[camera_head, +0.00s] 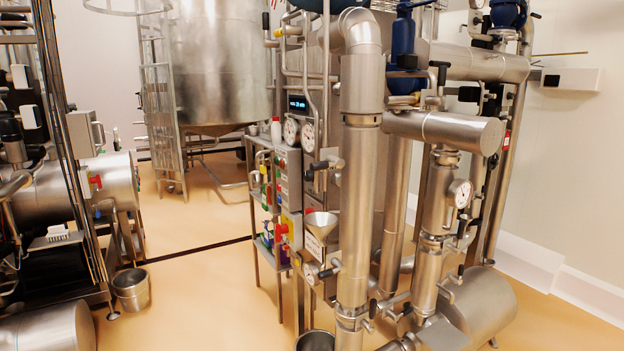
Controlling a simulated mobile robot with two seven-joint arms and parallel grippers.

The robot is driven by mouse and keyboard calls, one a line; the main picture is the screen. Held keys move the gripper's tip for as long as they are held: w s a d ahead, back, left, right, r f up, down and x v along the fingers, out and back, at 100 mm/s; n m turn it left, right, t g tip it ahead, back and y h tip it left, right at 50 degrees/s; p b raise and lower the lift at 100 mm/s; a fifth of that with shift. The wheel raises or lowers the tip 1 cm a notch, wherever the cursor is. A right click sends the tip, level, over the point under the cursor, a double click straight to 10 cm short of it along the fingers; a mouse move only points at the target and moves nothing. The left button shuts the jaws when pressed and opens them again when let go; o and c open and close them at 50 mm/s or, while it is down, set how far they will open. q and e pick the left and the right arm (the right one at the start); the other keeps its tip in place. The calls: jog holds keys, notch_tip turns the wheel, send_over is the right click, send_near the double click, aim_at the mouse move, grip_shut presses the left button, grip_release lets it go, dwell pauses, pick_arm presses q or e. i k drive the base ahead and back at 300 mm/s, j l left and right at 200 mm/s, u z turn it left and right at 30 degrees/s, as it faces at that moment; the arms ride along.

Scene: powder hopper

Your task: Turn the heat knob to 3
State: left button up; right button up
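A grey metal control cabinet (290,180) stands in the middle of the view, turned at an angle and partly covered by a thick steel pipe. It carries small red, yellow and green controls that are too small to read. I cannot tell which of them, if any, is the heat knob, or where it points. A small lit display (298,104) and two round gauges, one of them a white-faced gauge (307,137), sit above the cabinet. Neither of my grippers shows in this view.
A steel funnel (320,222) sits in front of the cabinet. The thick vertical pipe (358,215) stands right of it. A large tank (225,60) and a ladder (160,110) stand behind. A metal bucket (131,288) is at left. The tan floor (200,300) between is mostly clear.

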aim_at(309, 176)
jog(key=i+j+u, duration=0.6)
jog(key=i, duration=0.3)
jog(key=i+j+u, duration=0.15)
jog(key=i+u, duration=0.15)
jog(key=i, duration=0.15)
jog(key=i+u, duration=0.3)
jog(key=i, duration=0.2)
jog(key=i+j+z, duration=0.1)
jog(key=i+z, duration=0.2)
jog(key=i, duration=0.25)
jog(key=i+j+z, duration=0.3)
jog(key=i, duration=0.2)
jog(key=i+j+z, duration=0.15)
jog(key=z, duration=0.35)
jog(key=i+j+z, duration=0.3)
jog(key=z, duration=0.15)
jog(key=i+j+z, duration=0.25)
jog(key=z, duration=0.25)
jog(key=i+j+z, duration=0.1)
jog(key=j+z, duration=0.35)
